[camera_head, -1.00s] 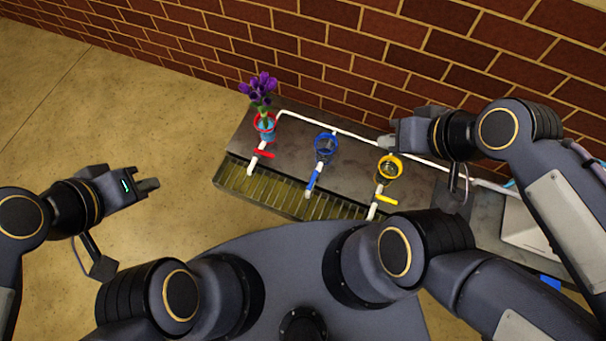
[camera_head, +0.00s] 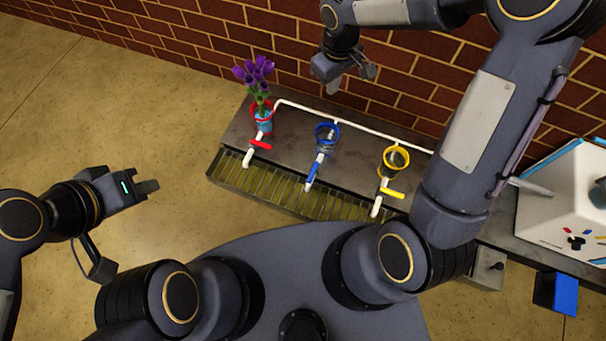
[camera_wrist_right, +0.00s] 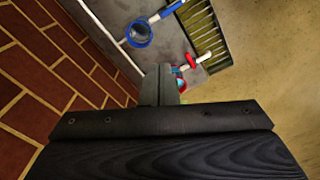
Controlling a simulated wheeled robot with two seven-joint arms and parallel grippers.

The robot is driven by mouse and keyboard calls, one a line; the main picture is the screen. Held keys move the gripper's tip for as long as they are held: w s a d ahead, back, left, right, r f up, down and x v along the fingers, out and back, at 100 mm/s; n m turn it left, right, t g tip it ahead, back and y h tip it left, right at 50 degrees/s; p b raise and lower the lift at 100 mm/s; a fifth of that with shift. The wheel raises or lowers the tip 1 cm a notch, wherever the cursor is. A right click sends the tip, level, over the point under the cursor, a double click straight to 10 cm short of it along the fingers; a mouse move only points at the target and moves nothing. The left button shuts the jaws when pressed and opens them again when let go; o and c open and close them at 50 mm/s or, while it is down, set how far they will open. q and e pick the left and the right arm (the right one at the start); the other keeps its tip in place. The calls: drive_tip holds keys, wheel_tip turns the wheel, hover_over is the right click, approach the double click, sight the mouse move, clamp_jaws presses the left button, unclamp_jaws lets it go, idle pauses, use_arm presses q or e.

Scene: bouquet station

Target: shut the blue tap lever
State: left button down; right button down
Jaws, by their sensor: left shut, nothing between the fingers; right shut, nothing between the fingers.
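The blue tap lever (camera_head: 313,171) lies in line with its white spout, in front of the middle blue ring holder (camera_head: 326,134). In the right wrist view the blue lever (camera_wrist_right: 172,9) shows at the top edge. My right gripper (camera_head: 333,84) is shut and empty, up near the brick wall behind the bench, apart from the lever. Its shut fingers (camera_wrist_right: 160,84) also show in the right wrist view. My left gripper (camera_head: 149,186) is shut and empty over the floor, left of the bench.
A red lever (camera_head: 260,145) and a yellow lever (camera_head: 392,193) sit crosswise on the neighbouring spouts. Purple flowers (camera_head: 257,72) stand in the red ring holder. A slatted drain (camera_head: 240,178) runs along the front. A white box (camera_head: 565,205) stands at the right.

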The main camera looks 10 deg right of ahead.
sight(313, 173)
drive_tip(key=a+f+n+h+b, duration=0.1)
drive_tip(key=a+f, duration=0.3)
drive_tip(key=f, duration=0.7)
drive_tip(key=w+a+f+n+g+b, duration=0.1)
drive_tip(key=a+f, duration=0.3)
drive_tip(key=f, duration=0.7)
drive_tip(key=w+a+f+n+g+h+b, duration=0.1)
drive_tip(key=a+f+n+b, duration=0.2)
drive_tip(key=f, duration=0.9)
drive_tip(key=shift+w+a+n+h, duration=0.15)
drive_tip(key=shift+a+n+h, duration=0.15)
drive_tip(key=shift+a, duration=0.55)
drive_tip(key=b+x, duration=0.4)
drive_tip(key=x, duration=0.6)
drive_tip(key=shift+f, duration=0.1)
drive_tip(key=shift+s+d, duration=0.65)
drive_tip(key=shift+d, duration=0.3)
drive_tip(key=shift+s+d+b, duration=0.35)
drive_tip(key=shift+s+d, duration=0.1)
drive_tip(key=shift+d, duration=0.25)
